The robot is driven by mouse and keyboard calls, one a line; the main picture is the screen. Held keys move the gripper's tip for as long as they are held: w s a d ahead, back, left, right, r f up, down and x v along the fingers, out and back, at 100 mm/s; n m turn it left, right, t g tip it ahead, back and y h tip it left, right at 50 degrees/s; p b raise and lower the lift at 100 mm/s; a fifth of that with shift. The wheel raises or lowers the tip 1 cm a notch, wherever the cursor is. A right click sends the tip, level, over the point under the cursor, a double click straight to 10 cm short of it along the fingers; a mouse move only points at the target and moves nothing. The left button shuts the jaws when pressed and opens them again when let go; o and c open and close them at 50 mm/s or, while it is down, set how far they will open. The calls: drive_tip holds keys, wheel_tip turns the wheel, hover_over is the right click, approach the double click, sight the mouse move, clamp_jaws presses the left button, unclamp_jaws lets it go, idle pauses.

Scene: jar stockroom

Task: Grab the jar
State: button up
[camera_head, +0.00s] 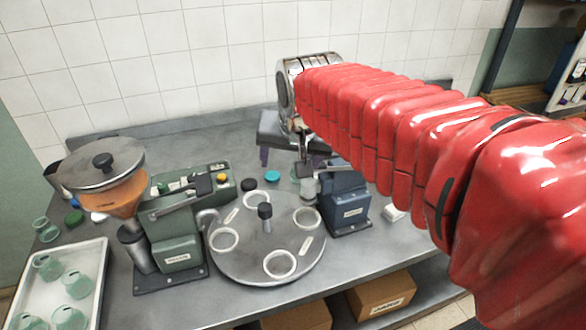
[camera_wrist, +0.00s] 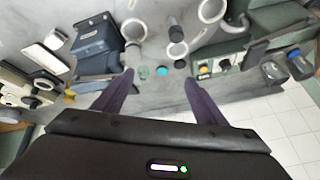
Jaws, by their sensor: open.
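Several pale green translucent jars (camera_head: 78,285) stand in a white tray at the lower left, and another jar (camera_head: 47,231) stands behind it. My gripper (camera_wrist: 159,77) is open and empty over the back of the bench, with its two purple fingers spread. It also shows in the head view (camera_head: 277,155), partly hidden by its own body. Beyond the fingertips in the wrist view lie a teal lid (camera_wrist: 162,71), a small pale green piece (camera_wrist: 144,72) and a black cap (camera_wrist: 180,64). I cannot tell whether the pale green piece is a jar.
A round grey turntable (camera_head: 262,262) with white rings stands mid-bench. A green machine with an orange hopper (camera_head: 172,225) is left of it, and a blue machine (camera_head: 347,200) right. The tiled wall (camera_head: 200,60) closes the back. Cardboard boxes (camera_head: 382,298) sit below the bench.

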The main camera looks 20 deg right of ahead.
drive_tip(key=w+d+m, duration=0.3)
drive_tip(key=w, duration=1)
drive_tip(key=w+d+f+g+h, duration=0.2)
drive_tip(key=w+d+f, duration=0.3)
drive_tip(key=w+f, duration=0.4)
wheel_tip(320, 180, down, 4)
drive_tip(key=shift+d+r+g, duration=0.15)
drive_tip(key=shift+d+g, duration=0.05)
drive_tip(key=shift+g, duration=0.2)
drive_tip(key=shift+x, duration=4.25)
drive_tip(key=shift+d, duration=0.15)
